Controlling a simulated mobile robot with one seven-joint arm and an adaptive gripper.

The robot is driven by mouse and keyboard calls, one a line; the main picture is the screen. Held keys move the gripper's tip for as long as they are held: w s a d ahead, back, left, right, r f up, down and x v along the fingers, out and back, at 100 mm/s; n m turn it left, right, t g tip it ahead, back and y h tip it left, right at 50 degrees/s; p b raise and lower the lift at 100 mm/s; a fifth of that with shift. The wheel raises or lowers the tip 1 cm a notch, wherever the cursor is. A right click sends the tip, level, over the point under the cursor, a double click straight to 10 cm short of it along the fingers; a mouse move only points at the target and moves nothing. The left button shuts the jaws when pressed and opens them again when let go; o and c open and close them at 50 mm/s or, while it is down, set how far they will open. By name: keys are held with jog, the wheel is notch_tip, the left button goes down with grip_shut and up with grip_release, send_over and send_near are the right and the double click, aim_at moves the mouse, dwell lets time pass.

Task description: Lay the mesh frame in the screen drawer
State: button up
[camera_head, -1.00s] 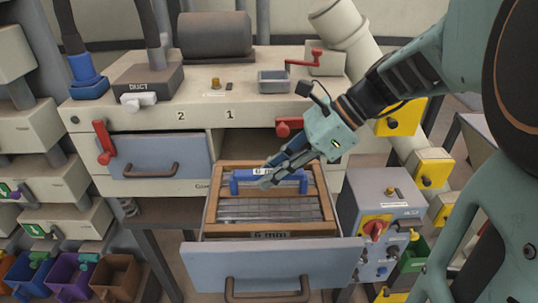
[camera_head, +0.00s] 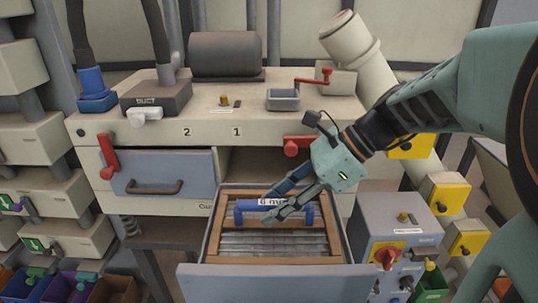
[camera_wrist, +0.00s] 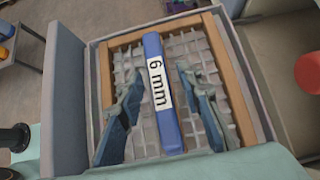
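The mesh frame (camera_head: 262,259), a wooden rim around grey mesh, lies inside the pulled-out screen drawer (camera_head: 275,284), within its side walls. In the wrist view its right rail (camera_wrist: 228,70) and mesh show. Its blue handle bar (camera_wrist: 153,45) runs across the middle with a "6 mm" label. My gripper (camera_head: 267,208) is just over the handle. In the wrist view the gripper (camera_wrist: 160,72) is open, one finger on each side of the handle, with a gap on both sides. I cannot tell whether the frame lies fully flat; its front edge is partly hidden by the drawer front.
A closed drawer (camera_head: 160,173) with a red lever (camera_head: 108,155) is left of the open one. Another red lever (camera_head: 298,146) sits above the open drawer. A grey control box (camera_head: 398,225) with a red knob stands close on the right.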

jog(key=shift+r, duration=0.15)
jog(key=p+v, duration=0.1)
jog(key=v, duration=1.1)
jog(key=shift+w, duration=0.15)
